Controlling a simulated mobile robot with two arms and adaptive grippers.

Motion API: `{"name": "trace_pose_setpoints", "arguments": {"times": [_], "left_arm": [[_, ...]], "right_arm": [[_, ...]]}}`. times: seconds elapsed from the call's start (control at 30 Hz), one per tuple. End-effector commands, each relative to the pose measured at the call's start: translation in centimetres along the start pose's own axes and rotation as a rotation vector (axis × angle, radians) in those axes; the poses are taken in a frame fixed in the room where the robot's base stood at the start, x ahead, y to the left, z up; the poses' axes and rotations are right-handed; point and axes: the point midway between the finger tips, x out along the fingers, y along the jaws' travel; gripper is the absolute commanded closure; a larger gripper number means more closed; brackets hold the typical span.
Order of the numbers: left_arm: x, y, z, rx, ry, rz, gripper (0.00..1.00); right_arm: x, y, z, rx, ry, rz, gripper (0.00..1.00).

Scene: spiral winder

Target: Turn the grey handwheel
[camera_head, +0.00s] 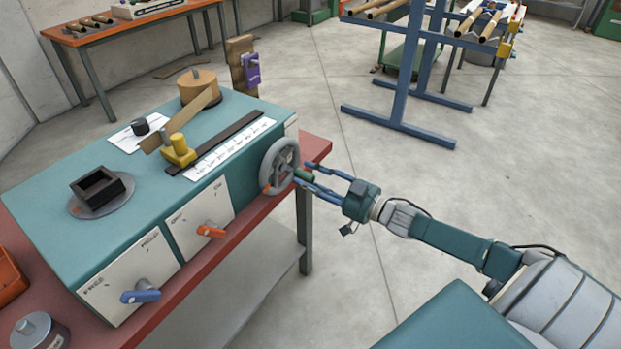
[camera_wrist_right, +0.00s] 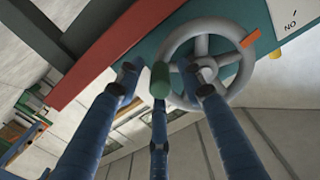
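The grey handwheel (camera_head: 279,165) is on the right end of the teal machine, facing my right arm. It has spokes, an orange mark on its rim and a dark green handle (camera_head: 304,174). My right gripper (camera_head: 312,179) reaches in from the right, with its blue fingers at the handle. In the right wrist view the handwheel (camera_wrist_right: 206,66) lies beyond the fingertips. The handle (camera_wrist_right: 160,80) stands between the spread fingers of the gripper (camera_wrist_right: 163,85), with visible gaps at its sides. My left gripper is out of view.
The teal machine (camera_head: 150,185) stands on a red bench (camera_head: 313,148). Its front has an orange lever (camera_head: 211,231) and a blue lever (camera_head: 140,293). A blue rack (camera_head: 405,90) stands behind. The floor at right is clear.

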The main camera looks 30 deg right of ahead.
Motion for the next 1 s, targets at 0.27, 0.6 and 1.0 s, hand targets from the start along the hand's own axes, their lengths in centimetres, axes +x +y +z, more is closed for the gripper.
{"name": "trace_pose_setpoints", "arguments": {"times": [0.27, 0.6, 1.0], "left_arm": [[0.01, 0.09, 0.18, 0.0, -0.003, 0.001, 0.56], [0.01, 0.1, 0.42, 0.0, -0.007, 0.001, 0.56], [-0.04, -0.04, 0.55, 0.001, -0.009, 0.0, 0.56]], "right_arm": [[-0.05, 0.0, 0.04, 0.0, 0.0, 0.0, 0.9], [-0.06, 0.01, 0.04, -0.001, -0.001, 0.0, 1.0], [-0.07, 0.08, -0.03, -0.014, -0.001, 0.0, 1.0]]}}
